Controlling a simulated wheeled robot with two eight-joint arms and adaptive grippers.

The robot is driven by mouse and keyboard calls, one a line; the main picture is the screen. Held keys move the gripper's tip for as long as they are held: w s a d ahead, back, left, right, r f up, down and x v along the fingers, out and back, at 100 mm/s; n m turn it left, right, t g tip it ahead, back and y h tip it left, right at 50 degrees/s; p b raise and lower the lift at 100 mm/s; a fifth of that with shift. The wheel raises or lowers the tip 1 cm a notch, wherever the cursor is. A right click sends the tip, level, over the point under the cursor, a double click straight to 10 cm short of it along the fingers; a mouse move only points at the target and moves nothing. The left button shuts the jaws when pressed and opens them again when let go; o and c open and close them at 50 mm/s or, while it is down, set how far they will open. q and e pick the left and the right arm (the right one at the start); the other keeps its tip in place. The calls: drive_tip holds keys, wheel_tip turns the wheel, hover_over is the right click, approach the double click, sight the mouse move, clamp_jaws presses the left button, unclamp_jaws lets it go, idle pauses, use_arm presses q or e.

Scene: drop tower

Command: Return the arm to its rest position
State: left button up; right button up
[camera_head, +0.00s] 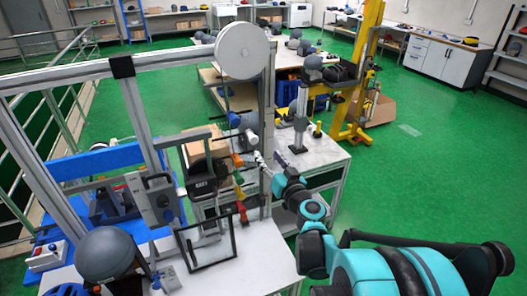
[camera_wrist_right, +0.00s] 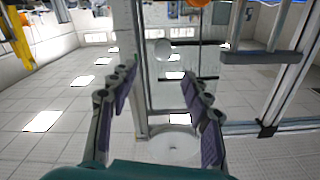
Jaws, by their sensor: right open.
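My right arm (camera_head: 314,215), teal and dark grey, reaches in from the lower right. Its gripper (camera_head: 262,160) is beside the metal frame's upright, near the red and orange handles, and looks small in the head view. In the right wrist view the right gripper (camera_wrist_right: 158,82) has its two purple-padded fingers spread wide, with nothing between them. My left gripper is not in view.
The aluminium drop tower frame (camera_head: 60,78) with its white wheel (camera_head: 242,51) stands close on the left. A grey dome (camera_head: 105,254) and a black open frame (camera_head: 207,246) are on the front bench. Green floor (camera_head: 420,170) is clear to the right.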

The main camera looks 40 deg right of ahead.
drive_tip(key=shift+s, duration=0.25)
idle(0.3)
drive_tip(key=s+a+f+n+g+y+b, duration=0.1)
drive_tip(key=s+a+f+n+g+y, duration=0.2)
drive_tip(key=a, duration=0.8)
drive_tip(key=s+a+f+n+g+y+b, duration=0.15)
drive_tip(key=a+f+y, duration=0.35)
drive_tip(key=a, duration=0.7)
drive_tip(key=s+a+f+n+g+h+b, duration=0.1)
drive_tip(key=s+a+f+g+h+b, duration=0.1)
drive_tip(key=s+f+g, duration=0.4)
drive_tip(key=s+f+h, duration=0.1)
drive_tip(key=s+f, duration=0.2)
drive_tip(key=s, duration=0.2)
drive_tip(key=shift+s+h, duration=0.15)
drive_tip(key=shift+h, duration=0.15)
